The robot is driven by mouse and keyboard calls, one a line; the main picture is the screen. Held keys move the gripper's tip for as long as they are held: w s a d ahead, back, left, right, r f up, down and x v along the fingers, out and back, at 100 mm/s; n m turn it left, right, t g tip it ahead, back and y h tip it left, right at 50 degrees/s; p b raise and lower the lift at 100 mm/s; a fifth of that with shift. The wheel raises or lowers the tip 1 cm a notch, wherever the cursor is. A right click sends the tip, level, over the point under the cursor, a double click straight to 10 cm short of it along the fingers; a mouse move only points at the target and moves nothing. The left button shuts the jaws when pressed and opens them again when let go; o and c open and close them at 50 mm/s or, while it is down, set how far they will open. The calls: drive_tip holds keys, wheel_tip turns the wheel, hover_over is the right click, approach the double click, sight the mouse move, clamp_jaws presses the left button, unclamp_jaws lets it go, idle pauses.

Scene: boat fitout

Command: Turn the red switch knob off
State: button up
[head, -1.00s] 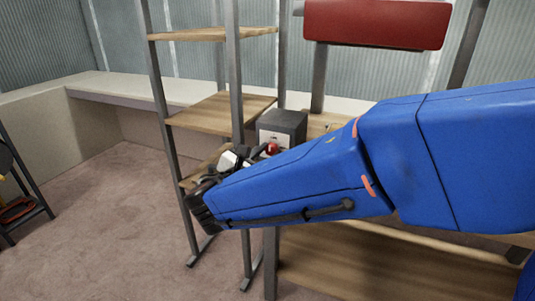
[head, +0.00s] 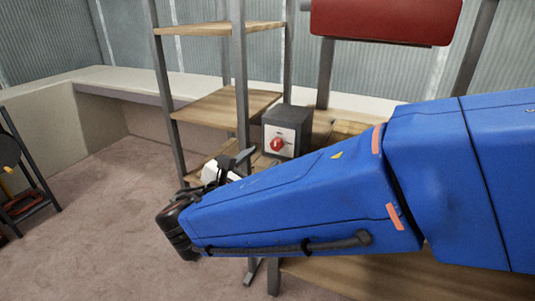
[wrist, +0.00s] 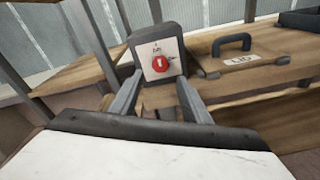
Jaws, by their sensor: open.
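The red switch knob (head: 277,144) sits on the pale front plate of a dark grey box (head: 288,116), which stands on a wooden surface beside the shelf rack. In the wrist view the red knob (wrist: 160,64) shows a pale mark on its face, on the plate of the grey box (wrist: 155,36). My gripper (wrist: 158,90) is open, its two fingers spread below and to either side of the knob, apart from it. In the head view my gripper (head: 240,160) is partly hidden by my blue arm, left of and below the box. Nothing is between the fingers.
A metal rack with wooden shelves (head: 228,103) stands left of the box. In the wrist view a wooden lid with a dark handle (wrist: 232,42) lies to the right. A red panel (head: 385,20) hangs above. Carpeted floor (head: 95,215) is open at left.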

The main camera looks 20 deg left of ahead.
drive_tip(key=s+r, duration=0.1)
drive_tip(key=s, duration=0.8)
drive_tip(key=shift+s+a, duration=0.25)
drive_tip(key=shift+a, duration=0.15)
